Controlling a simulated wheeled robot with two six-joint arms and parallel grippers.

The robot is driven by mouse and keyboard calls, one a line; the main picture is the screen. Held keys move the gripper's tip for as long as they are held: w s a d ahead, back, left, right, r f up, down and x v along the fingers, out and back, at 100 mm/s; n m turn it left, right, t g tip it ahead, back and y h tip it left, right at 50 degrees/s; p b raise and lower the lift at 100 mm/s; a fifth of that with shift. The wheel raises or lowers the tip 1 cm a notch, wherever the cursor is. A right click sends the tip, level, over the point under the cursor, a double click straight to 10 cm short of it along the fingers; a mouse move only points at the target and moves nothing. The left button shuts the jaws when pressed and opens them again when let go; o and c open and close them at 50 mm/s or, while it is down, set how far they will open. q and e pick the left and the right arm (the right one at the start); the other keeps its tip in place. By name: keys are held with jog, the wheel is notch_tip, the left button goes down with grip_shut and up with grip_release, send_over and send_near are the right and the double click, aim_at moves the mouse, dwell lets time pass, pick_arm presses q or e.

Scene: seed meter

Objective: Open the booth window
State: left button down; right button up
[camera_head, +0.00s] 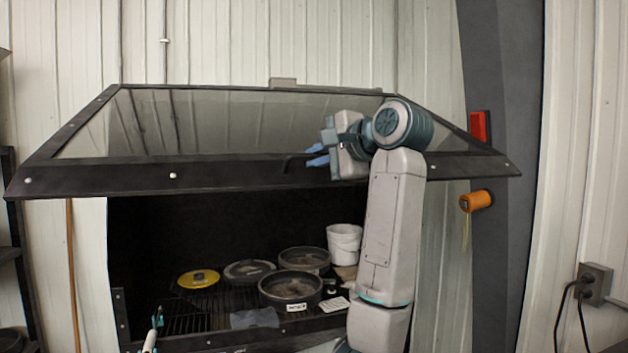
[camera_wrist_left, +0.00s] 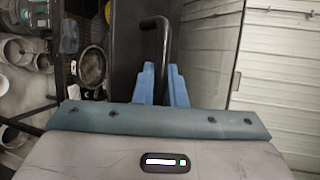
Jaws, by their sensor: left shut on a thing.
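The booth window (camera_head: 230,125) is a glass pane in a black frame. It is swung up and tilted outward, with the booth's dark opening exposed below it. A black bent handle (camera_head: 296,160) sits on the window's lower rail; it also shows in the left wrist view (camera_wrist_left: 160,38). My left gripper (camera_head: 317,155) is at that rail with its blue fingers shut on the handle. In the left wrist view the fingers (camera_wrist_left: 161,84) close around the handle's straight part; the exact contact is partly hidden.
Inside the booth, several round dark pans (camera_head: 290,288), a yellow disc (camera_head: 198,279) and a white bucket (camera_head: 344,243) stand on a grate. A grey post at the right carries a red box (camera_head: 480,126) and an orange spool (camera_head: 476,201).

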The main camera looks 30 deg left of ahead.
pick_arm(q)
jog(key=r, duration=0.1)
jog(key=r+p, duration=0.1)
jog(key=d+r, duration=0.1)
jog(key=shift+s+r+h, duration=0.3)
jog(key=shift+s+r, duration=0.05)
jog(key=c, duration=1.5)
grip_release()
jog(key=shift+a, duration=0.1)
jog(key=shift+c, duration=0.2)
jog(key=shift+o, duration=0.2)
jog(key=shift+w+f, duration=0.1)
